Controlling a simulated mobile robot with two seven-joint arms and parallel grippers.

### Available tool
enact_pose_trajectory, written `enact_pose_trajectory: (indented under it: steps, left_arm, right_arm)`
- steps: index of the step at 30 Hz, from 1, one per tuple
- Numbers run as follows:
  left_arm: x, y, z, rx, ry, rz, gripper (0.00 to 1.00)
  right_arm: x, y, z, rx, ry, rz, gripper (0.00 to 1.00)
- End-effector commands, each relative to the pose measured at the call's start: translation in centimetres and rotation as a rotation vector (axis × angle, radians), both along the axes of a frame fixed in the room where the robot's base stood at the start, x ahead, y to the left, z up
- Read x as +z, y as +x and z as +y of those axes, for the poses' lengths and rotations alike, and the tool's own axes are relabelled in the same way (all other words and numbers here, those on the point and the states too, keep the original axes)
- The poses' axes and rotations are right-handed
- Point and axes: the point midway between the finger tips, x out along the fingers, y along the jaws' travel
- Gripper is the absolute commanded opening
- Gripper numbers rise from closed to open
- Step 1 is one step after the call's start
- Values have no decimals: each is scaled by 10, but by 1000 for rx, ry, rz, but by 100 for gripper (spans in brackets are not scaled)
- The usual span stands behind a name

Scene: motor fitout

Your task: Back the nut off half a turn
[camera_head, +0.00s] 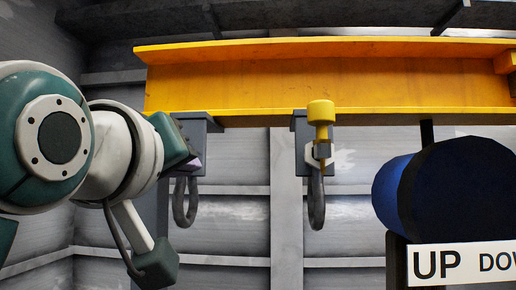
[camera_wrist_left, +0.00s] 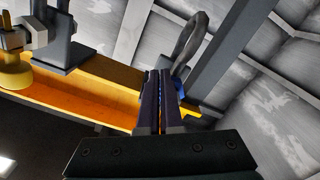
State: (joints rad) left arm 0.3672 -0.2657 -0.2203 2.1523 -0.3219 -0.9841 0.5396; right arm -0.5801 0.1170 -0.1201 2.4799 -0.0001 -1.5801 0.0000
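My left gripper (camera_head: 190,160) is in front of the left grey bracket (camera_head: 196,124) under the yellow beam in the head view. In the left wrist view its dark fingers (camera_wrist_left: 159,100) are close together with a narrow gap between them. Whether they grip anything is unclear. A small blue part (camera_wrist_left: 181,86) shows just behind the fingertips. Any nut on this bracket is hidden by the gripper. On the other bracket a grey nut (camera_head: 322,150) sits below a yellow cap (camera_head: 321,112); that cap also shows at the left of the wrist view (camera_wrist_left: 14,76). My right gripper is not in view.
The yellow beam (camera_head: 300,84) runs overhead. Grey hooks (camera_head: 179,202) and (camera_head: 317,202) hang below the two brackets. A dark blue cylinder (camera_head: 455,195) and an UP/DOWN sign (camera_head: 465,262) stand at the right. Space between the hooks is open.

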Motion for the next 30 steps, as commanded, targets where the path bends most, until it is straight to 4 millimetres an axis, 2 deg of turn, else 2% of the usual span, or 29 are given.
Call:
enact_pose_trajectory:
  steps: [16,24,30]
  left_arm:
    - [2,0,-1,0,0,-4,0]
    - [-3,-1,-7,-1,0,-3,0]
    - [-3,-17,-7,0,0,-1,0]
  right_arm:
    - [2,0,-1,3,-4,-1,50]
    - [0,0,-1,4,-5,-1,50]
    - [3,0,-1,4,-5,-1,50]
